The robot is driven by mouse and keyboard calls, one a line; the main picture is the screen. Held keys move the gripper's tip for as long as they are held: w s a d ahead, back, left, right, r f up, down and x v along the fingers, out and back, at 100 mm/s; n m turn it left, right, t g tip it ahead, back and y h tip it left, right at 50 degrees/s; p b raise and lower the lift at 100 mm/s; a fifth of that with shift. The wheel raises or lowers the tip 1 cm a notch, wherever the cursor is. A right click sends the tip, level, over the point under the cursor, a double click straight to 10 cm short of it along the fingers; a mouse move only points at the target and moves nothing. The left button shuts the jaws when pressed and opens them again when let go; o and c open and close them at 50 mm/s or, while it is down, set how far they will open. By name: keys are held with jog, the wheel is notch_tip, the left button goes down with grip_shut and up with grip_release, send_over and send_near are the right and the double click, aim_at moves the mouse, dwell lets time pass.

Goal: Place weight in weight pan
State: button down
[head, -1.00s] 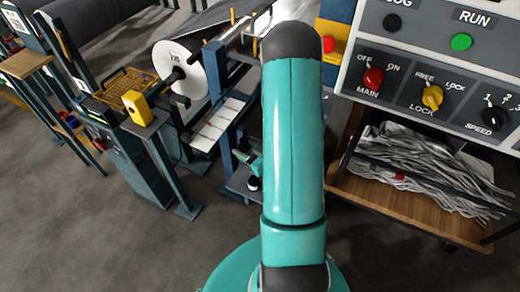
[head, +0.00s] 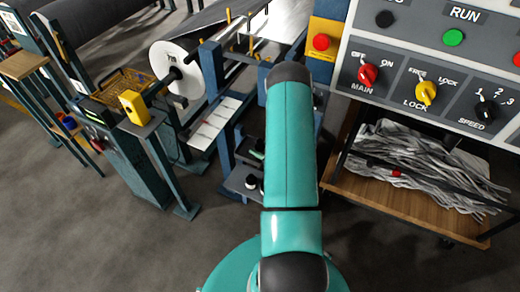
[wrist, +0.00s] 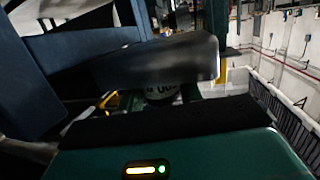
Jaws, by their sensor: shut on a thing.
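The weight (wrist: 160,92) is a pale piece with dark marks in the wrist view, largely hidden behind a dark bar. My gripper (wrist: 159,98) is shut on it, with green parts on either side. In the head view my teal arm hides most of the gripper. Small black-and-white pieces, which look like weights (head: 251,183), stand on a low blue shelf (head: 238,187) left of my arm. I cannot make out the weight pan for certain in either view.
A blue frame machine with a white paper roll (head: 177,75) stands left of my arm. A control panel (head: 435,75) and a wooden cart (head: 420,205) with crumpled paper are at the right. A yellow box (head: 134,107) tops a post. Grey floor is open at front left.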

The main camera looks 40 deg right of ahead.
jog(key=shift+f, duration=0.1)
jog(key=c, duration=0.9)
grip_release()
jog(key=shift+f, duration=0.1)
jog(key=shift+c, duration=0.2)
jog(key=shift+s+d+r, duration=0.1)
jog(key=shift+r, duration=0.1)
jog(key=a+v, duration=0.1)
jog(key=v, duration=0.6)
jog(key=shift+s+d, duration=0.15)
jog(key=shift+d, duration=0.3)
